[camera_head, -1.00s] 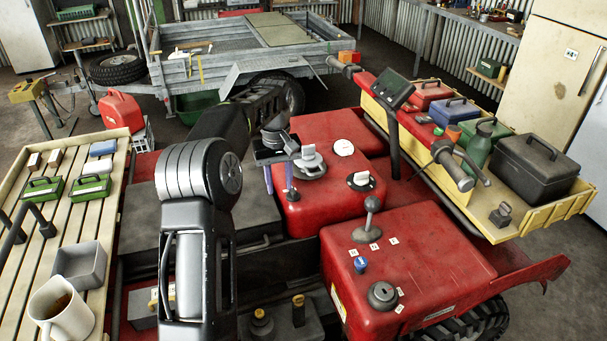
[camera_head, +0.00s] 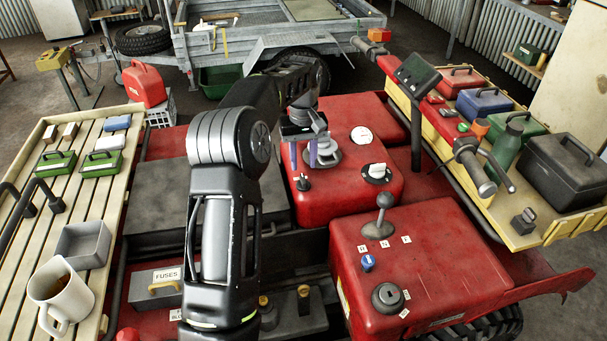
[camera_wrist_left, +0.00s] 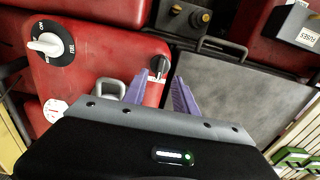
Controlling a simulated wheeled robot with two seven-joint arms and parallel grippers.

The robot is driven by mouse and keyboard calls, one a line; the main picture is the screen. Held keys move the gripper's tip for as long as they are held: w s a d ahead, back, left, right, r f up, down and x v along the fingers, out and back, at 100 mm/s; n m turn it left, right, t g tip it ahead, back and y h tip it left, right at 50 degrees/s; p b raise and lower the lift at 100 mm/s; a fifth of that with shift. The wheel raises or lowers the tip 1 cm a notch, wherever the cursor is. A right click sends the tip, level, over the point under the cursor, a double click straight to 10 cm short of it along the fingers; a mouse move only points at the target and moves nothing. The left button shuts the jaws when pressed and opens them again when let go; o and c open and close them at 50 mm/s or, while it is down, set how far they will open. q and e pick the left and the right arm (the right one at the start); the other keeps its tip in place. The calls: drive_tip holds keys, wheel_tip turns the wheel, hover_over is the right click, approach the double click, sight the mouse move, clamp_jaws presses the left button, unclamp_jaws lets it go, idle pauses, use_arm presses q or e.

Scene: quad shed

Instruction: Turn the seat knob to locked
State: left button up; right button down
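My left gripper (camera_head: 303,160) is open and empty over the front red housing, its purple fingers pointing down. In the left wrist view the open fingers (camera_wrist_left: 161,82) stand either side of a small black knob or switch (camera_wrist_left: 158,67), which shows in the head view (camera_head: 303,183). No seat label is readable, so I cannot tell which is the seat knob. My right gripper is not in view.
A white fuel knob on a black dial (camera_head: 376,172) and a round white gauge (camera_head: 361,134) share the housing. A gear lever (camera_head: 384,215) rises from the nearer red housing. A slatted rack (camera_head: 25,250) holds a mug (camera_head: 62,292) at left.

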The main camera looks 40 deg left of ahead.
sight(303, 178)
use_arm(q)
wheel_tip(303, 178, down, 6)
drive_tip(key=shift+r+p, duration=0.15)
drive_tip(key=shift+p, duration=0.45)
drive_tip(key=shift+c, duration=0.4)
clamp_jaws()
